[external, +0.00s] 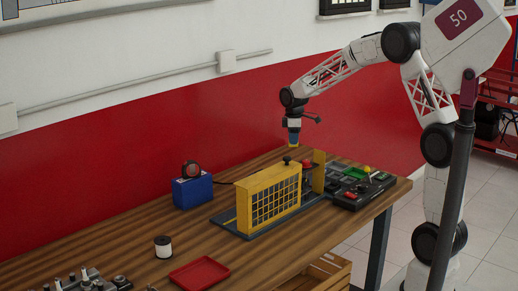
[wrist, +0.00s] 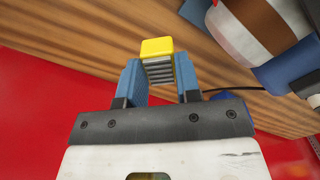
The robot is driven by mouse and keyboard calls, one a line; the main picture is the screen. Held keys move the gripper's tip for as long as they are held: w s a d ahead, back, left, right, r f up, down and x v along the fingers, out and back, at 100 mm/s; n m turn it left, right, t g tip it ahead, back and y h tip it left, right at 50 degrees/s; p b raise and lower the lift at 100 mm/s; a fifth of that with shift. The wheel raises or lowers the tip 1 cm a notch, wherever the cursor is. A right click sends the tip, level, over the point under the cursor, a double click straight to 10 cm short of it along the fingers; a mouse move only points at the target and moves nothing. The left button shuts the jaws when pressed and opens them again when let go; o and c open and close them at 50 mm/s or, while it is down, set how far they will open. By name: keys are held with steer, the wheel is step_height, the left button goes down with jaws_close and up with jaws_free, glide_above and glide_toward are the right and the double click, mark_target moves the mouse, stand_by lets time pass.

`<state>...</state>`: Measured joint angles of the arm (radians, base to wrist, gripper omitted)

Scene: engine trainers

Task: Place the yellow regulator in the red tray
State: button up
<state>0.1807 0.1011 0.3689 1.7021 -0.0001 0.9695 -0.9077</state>
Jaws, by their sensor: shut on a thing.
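The yellow regulator (wrist: 157,47) has a yellow cap and a grey ribbed body. In the wrist view it sits between the blue fingers of my gripper (wrist: 160,75), which is shut on it. In the external view my gripper (external: 293,142) hangs above the far part of the wooden table, behind the yellow caged unit, and the regulator is barely visible at its tip. The shallow red tray (external: 199,273) lies empty on the table at the front, well to the left of and nearer than my gripper.
A yellow caged unit (external: 268,202) stands mid-table between my gripper and the tray. A blue box (external: 192,192) with a round top part stands at the back left. A white spool (external: 163,247) is near the tray. A dark parts tray (external: 355,184) is at right; metal parts (external: 90,281) lie front left.

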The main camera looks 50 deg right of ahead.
steer(key=shift+w+a+r+m, duration=1.85)
steer(key=shift+w+a+m, duration=2.6)
steer(key=shift+a, duration=2.6)
steer(key=s+a+f+n, duration=0.1)
steer(key=s+a+n, duration=0.4)
steer(key=a, duration=0.5)
steer(key=s+a+n, duration=0.2)
steer(key=a+n, duration=0.5)
steer(key=a, duration=0.4)
steer(key=s+a+f+n, duration=0.2)
steer(key=s+a+n, duration=1)
steer(key=a, duration=0.4)
steer(key=s+a+f+n, duration=0.3)
steer(key=s+n, duration=0.1)
steer(key=s, duration=0.4)
steer(key=s+a+f+n, duration=0.4)
steer(key=s, duration=0.4)
steer(key=s+a+f+n, duration=0.4)
steer(key=s, duration=0.4)
steer(key=shift+s+n, duration=0.25)
steer(key=shift+s, duration=0.05)
